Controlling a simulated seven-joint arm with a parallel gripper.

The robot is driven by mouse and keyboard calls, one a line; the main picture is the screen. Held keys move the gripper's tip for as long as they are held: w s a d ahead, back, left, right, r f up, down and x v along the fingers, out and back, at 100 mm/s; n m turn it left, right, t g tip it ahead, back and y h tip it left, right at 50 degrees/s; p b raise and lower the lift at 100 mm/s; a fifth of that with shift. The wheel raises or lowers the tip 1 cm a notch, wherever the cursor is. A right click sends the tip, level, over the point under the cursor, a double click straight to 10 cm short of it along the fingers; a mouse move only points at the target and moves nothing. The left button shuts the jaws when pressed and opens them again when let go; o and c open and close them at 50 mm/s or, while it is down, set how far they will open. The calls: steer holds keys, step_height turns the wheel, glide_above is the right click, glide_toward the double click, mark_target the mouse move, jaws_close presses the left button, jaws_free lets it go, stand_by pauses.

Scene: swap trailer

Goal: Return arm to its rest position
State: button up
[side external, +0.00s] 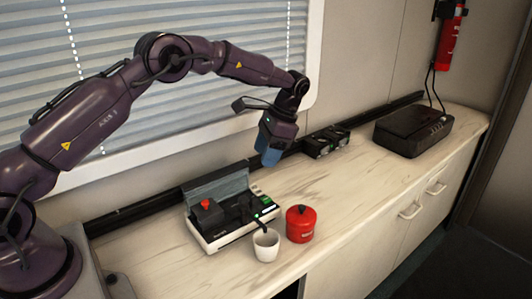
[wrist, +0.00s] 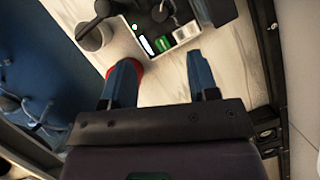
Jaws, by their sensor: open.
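My gripper (side external: 268,153) hangs above the back of the counter, to the right of the white device, with nothing held. In the wrist view its two blue fingers (wrist: 163,85) stand wide apart with bare counter between them. My arm reaches across from the left, raised well above the counter.
A white device (side external: 235,225) with black parts, a red knob and a raised grey lid stands on the counter. A white cup (side external: 266,245) and a red canister (side external: 300,224) stand beside it. Black sockets (side external: 326,143) and a black box (side external: 413,130) lie right. Blinds are behind.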

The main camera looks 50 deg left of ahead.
steer(key=s+d+r+n+t, duration=0.1)
steer(key=s+d+r+t, duration=0.1)
steer(key=s+r, duration=0.4)
steer(key=s+d+r+n+t+h, duration=0.1)
steer(key=s+r+t, duration=0.3)
steer(key=s, duration=0.9)
steer(key=s+d+r+n+t, duration=0.2)
steer(key=s+d+r+t, duration=0.1)
steer(key=s+r, duration=0.5)
steer(key=shift+s+d+r+t+h, duration=0.2)
steer(key=shift+s+t+h, duration=0.15)
steer(key=shift+s, duration=0.75)
